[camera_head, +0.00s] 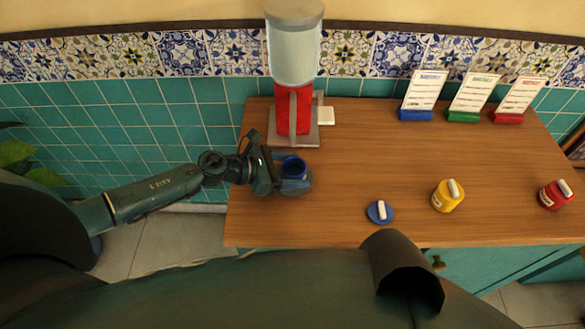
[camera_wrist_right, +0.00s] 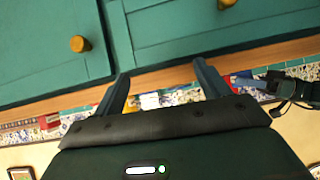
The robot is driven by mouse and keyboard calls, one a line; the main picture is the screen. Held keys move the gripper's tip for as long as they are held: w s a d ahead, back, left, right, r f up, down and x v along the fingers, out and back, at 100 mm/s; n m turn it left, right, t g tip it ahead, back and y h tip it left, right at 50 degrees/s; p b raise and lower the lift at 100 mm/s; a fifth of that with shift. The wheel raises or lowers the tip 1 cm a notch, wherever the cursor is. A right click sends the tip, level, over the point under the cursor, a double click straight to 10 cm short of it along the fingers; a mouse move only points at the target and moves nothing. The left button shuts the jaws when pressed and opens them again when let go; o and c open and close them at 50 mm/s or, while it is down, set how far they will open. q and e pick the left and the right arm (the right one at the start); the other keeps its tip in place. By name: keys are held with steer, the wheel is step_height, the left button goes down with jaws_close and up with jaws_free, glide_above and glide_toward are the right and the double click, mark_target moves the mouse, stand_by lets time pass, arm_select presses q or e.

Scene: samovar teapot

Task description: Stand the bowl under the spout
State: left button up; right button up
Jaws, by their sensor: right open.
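A blue open bowl (camera_head: 293,168) stands near the counter's left edge, in front of the dispenser. My left gripper (camera_head: 296,177) is shut on it, with the fingers around its sides. The dispenser (camera_head: 293,110) has a red body, a clear upper tank and a grey base (camera_head: 310,136). I cannot make out its spout from above. The bowl is apart from the base, on its front side. My right gripper (camera_wrist_right: 163,88) is open and empty in the right wrist view, facing the counter front.
A yellow canister (camera_head: 447,195) and a red canister (camera_head: 555,194) stand to the right. Three cards, the leftmost in a blue holder (camera_head: 416,115), stand at the back. The counter's middle is clear.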

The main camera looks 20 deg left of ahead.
arm_select(q)
steer(key=shift+o, duration=0.7)
arm_select(e)
steer(key=shift+s, duration=0.1)
arm_select(q)
steer(key=shift+r+p, duration=0.25)
steer(key=shift+p, duration=0.05)
steer(key=b+v, duration=0.1)
steer(key=v, duration=0.4)
steer(key=b+v, duration=0.1)
steer(key=v, duration=0.4)
steer(key=shift+s+a+f, duration=0.1)
steer(key=shift+s+a, duration=0.15)
steer(key=shift+a, duration=0.05)
steer(key=shift+s+a+r+b, duration=0.25)
steer(key=shift+a+r+b, duration=0.05)
steer(key=shift+a+r, duration=0.15)
arm_select(e)
steer(key=shift+w+a+t, duration=0.3)
steer(key=shift+w+a, duration=0.1)
steer(key=shift+w, duration=0.05)
steer(key=shift+s+f, duration=0.2)
steer(key=shift+s, duration=0.05)
arm_select(q)
steer(key=shift+a, duration=0.1)
